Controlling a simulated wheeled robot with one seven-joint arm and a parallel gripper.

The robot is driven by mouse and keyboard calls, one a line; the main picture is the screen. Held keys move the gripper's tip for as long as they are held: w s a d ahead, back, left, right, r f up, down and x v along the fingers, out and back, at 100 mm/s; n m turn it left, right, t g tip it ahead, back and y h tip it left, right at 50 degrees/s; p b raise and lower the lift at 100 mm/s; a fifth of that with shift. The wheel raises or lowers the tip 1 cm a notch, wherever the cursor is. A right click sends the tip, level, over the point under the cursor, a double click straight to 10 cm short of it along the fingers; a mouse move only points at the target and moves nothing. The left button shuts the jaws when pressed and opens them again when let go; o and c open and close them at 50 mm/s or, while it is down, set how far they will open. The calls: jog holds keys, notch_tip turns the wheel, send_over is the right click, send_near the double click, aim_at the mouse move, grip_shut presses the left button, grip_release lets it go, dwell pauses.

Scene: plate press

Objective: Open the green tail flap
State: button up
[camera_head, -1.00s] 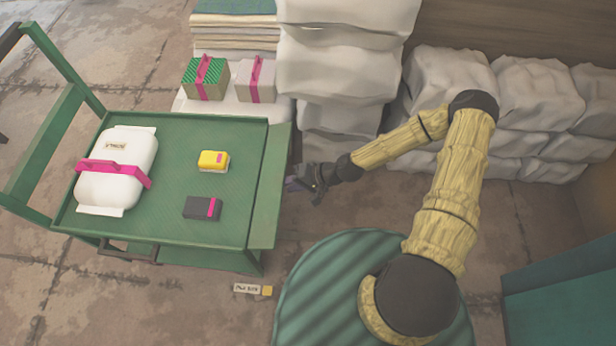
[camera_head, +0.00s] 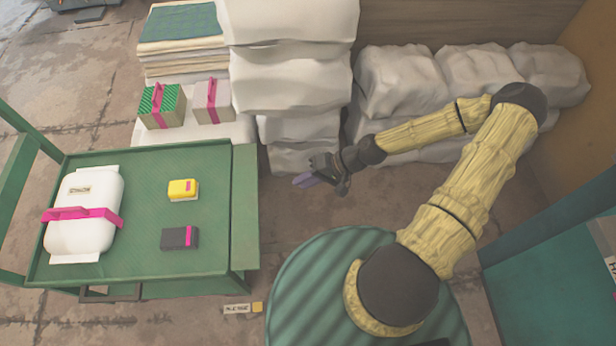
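The green tail flap (camera_head: 245,205) is a long plain panel along the right end of the green cart (camera_head: 130,276). It lies outside the rim of the deck and seems to lean outward; its exact angle is hard to tell. My gripper (camera_head: 308,181) is to the right of the flap, in the air, with a clear gap between them. It points left toward the flap and holds nothing that I can see. Its fingers are small and dark with a purplish tip, so I cannot tell whether they are open or shut.
On the deck are a white sack with a pink strap (camera_head: 84,238), a yellow box (camera_head: 183,189) and a dark box (camera_head: 179,238). Stacked white sacks (camera_head: 290,60) stand behind my gripper. A small tag (camera_head: 237,309) lies on the floor. A teal cabinet (camera_head: 550,290) is at right.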

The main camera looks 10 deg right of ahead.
jog(key=shift+d+r, duration=0.2)
jog(key=shift+d, duration=0.05)
